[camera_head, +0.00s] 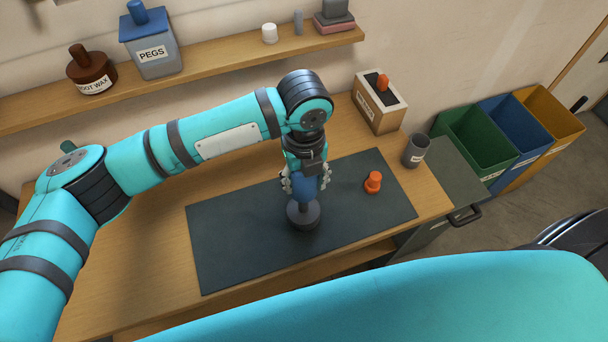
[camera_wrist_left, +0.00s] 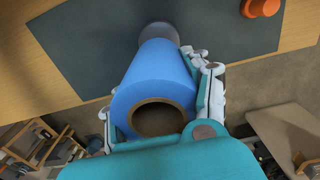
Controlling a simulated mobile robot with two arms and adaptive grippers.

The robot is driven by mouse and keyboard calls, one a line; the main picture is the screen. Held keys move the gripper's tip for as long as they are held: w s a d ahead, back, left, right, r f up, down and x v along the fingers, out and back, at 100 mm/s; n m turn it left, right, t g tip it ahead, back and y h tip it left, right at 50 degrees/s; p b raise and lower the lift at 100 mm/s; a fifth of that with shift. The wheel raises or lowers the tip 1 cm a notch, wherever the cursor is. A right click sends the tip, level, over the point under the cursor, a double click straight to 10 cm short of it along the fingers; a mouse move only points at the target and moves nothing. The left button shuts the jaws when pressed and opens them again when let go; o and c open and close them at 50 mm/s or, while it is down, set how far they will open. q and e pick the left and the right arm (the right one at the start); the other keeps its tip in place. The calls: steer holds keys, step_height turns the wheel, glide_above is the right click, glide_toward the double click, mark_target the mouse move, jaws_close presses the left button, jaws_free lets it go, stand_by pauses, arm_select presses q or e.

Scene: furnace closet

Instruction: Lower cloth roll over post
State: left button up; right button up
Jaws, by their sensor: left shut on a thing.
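A blue cloth roll (camera_head: 308,187) with a hollow brown core is held in my left gripper (camera_head: 305,179) over the dark mat. In the left wrist view the roll (camera_wrist_left: 158,85) is between the fingers (camera_wrist_left: 158,106), its open core facing the camera. A dark round post base (camera_head: 303,217) stands on the mat directly below the roll. The base also shows beyond the roll in the left wrist view (camera_wrist_left: 158,31). A short dark piece shows between roll and base; how far the roll is around the post cannot be told. My right gripper is out of view.
An orange peg-like piece (camera_head: 373,182) stands on the dark mat (camera_head: 235,245), right of the roll. A grey cup (camera_head: 416,150) and a wooden box (camera_head: 379,108) stand behind it. A shelf (camera_head: 215,75) runs along the wall. Bins (camera_head: 478,140) stand at right.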

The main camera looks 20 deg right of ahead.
mark_target(303, 178)
arm_select(q)
steer(key=shift+f+b, duration=0.65)
steer(key=shift+f, duration=0.75)
steer(key=shift+f+b, duration=1.3)
steer(key=shift+f, duration=1.3)
steer(key=shift+r, duration=0.15)
steer(key=shift+r+p, duration=5.1)
steer(key=shift+r, duration=0.4)
steer(key=shift+r+p, duration=0.85)
steer(key=shift+r, duration=0.5)
